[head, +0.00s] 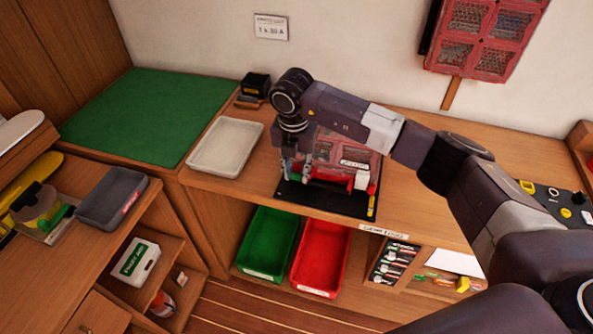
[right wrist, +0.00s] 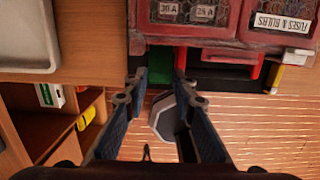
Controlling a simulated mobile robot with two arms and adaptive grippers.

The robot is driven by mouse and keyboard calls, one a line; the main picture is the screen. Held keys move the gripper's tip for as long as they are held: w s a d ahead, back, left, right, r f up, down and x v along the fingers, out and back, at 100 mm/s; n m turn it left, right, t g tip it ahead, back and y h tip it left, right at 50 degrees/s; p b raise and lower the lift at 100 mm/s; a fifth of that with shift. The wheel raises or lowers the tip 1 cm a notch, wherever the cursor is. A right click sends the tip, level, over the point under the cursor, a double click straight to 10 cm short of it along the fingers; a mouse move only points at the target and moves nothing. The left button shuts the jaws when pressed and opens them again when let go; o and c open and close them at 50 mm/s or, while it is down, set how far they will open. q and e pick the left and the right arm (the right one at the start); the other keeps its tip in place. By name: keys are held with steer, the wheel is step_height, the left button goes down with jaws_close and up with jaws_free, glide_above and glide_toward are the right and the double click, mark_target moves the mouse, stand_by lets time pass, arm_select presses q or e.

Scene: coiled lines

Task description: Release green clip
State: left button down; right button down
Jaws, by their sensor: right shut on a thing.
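The red case (head: 345,160) labelled "FUSES & BULBS" lies on a black mat (head: 325,199) on the bench; its front edge also shows in the right wrist view (right wrist: 235,35). The green clip (right wrist: 160,66) is at the front of the case, left of the red clip (right wrist: 228,56). My right gripper (head: 297,172) is at the left front of the case. In the right wrist view its two fingers (right wrist: 160,82) stand either side of the green clip, shut on it. In the head view my gripper mostly hides this clip. My left gripper is not in view.
A pale empty tray (head: 226,147) and a green mat (head: 135,115) lie left of the case. Green (head: 266,243) and red (head: 320,257) bins stand below the bench front. A red cabinet (head: 488,35) hangs on the wall. A black box (head: 256,83) stands behind the tray.

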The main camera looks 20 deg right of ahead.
steer(key=c, duration=1.6)
jaws_free()
steer(key=shift+r, duration=0.1)
step_height(320, 180, up, 12)
steer(key=s, duration=0.1)
steer(key=shift+a, duration=0.35)
